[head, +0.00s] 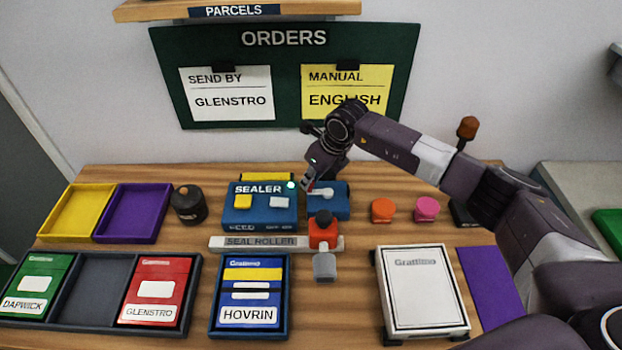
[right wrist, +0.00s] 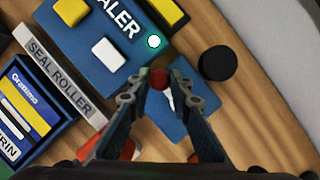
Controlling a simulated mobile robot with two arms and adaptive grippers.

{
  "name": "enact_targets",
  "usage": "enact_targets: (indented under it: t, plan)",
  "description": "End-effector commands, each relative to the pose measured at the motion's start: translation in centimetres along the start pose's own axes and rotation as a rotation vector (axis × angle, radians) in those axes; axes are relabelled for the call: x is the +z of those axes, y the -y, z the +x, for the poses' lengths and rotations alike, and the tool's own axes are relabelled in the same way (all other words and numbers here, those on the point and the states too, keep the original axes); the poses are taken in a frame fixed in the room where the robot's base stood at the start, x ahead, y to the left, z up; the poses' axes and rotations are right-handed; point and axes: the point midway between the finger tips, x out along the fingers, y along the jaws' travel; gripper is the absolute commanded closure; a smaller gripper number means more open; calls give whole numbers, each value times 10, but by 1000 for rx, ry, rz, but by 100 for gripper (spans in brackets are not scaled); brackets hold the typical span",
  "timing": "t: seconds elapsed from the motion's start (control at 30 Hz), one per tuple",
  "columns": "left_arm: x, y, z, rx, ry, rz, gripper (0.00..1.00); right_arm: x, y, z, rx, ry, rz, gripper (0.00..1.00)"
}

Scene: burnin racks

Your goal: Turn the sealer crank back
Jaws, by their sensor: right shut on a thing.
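The blue sealer (head: 259,214) stands mid-table with a yellow and a white block on its front top and a lit green lamp (head: 291,184). It also fills the upper left of the right wrist view (right wrist: 85,35). A blue crank housing (head: 340,206) adjoins it on the right. My right gripper (head: 309,180) is over the gap between them. In the right wrist view its fingertips (right wrist: 159,76) close on the red crank knob (right wrist: 159,80). The crank arm is mostly hidden. My left gripper is not in view.
A red-topped tool with a grey end (head: 324,266) stands in front of the housing, by the seal roller bar (head: 260,243). A black round thing (right wrist: 217,63) is near the gripper. Trays fill the left.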

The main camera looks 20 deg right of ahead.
Motion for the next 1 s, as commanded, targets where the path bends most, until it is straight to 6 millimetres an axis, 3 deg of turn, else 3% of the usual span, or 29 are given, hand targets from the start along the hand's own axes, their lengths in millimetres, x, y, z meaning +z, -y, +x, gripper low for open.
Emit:
enact_targets:
  t: [0.07, 0.1, 0.27, 0.53, 0.67, 1.0]
  plan:
    - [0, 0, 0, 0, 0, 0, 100, 1, 0, -1, 0, 1, -1, 100]
    - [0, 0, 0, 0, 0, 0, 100, 1, 0, 0, 0, 1, 0, 79]
    - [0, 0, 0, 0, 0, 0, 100, 0, 0, 0, 0, 1, 0, 63]
    - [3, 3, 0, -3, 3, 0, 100, 0, 0, -1, 0, 0, 1, 63]
    - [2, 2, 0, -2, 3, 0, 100, 1, 1, -11, -1, 3, 1, 63]
    - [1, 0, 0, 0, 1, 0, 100, 1, 1, -80, -2, 3, 0, 63]
